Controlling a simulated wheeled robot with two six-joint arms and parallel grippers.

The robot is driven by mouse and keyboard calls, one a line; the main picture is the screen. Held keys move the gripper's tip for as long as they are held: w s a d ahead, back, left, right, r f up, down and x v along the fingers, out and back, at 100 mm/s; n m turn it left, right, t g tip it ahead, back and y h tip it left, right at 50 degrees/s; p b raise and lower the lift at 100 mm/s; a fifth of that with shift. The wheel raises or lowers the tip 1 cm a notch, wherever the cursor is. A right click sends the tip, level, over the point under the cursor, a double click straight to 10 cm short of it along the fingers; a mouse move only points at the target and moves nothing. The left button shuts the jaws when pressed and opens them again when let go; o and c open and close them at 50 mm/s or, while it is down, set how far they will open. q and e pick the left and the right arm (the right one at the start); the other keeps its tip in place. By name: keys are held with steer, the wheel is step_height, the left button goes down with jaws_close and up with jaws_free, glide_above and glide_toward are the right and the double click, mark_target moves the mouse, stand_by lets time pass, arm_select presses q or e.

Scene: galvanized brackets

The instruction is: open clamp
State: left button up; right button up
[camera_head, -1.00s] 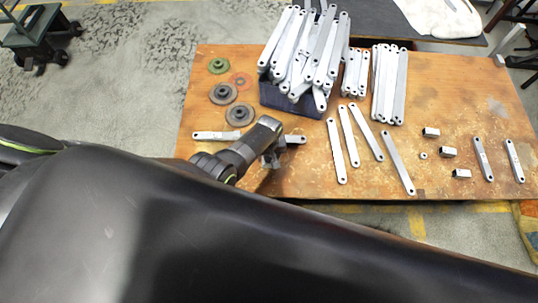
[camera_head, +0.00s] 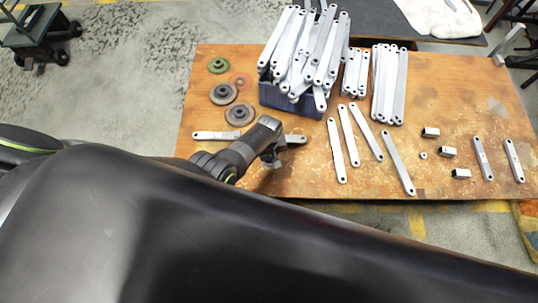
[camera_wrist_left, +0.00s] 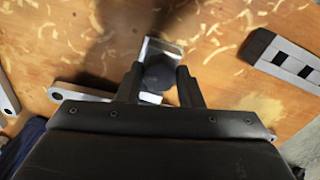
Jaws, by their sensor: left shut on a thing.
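My left gripper (camera_head: 273,160) is low over the left front part of the wooden table, above a flat metal bar (camera_head: 215,135). The bar's other end (camera_head: 297,139) shows to the right of the gripper. In the left wrist view, the two fingers of the gripper (camera_wrist_left: 160,75) are on either side of a dark rounded part (camera_wrist_left: 158,74), which looks like the clamp. A shiny metal piece (camera_wrist_left: 160,48) shows just beyond it. The fingers and wrist hide most of the clamp, and whether it is open cannot be seen. My right gripper is not in view.
A dark bin (camera_head: 285,99) heaped with metal bars stands at the back of the table (camera_head: 455,95). Stacked bars (camera_head: 388,85) lie beside it. Loose bars (camera_head: 397,162) and small square tubes (camera_head: 448,152) lie to the right. Round discs (camera_head: 240,114) lie behind the gripper.

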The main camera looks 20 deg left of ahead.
arm_select(q)
steer(key=n, duration=0.8)
steer(key=shift+n, duration=0.3)
steer(key=n, duration=0.9)
steer(key=o, duration=0.9)
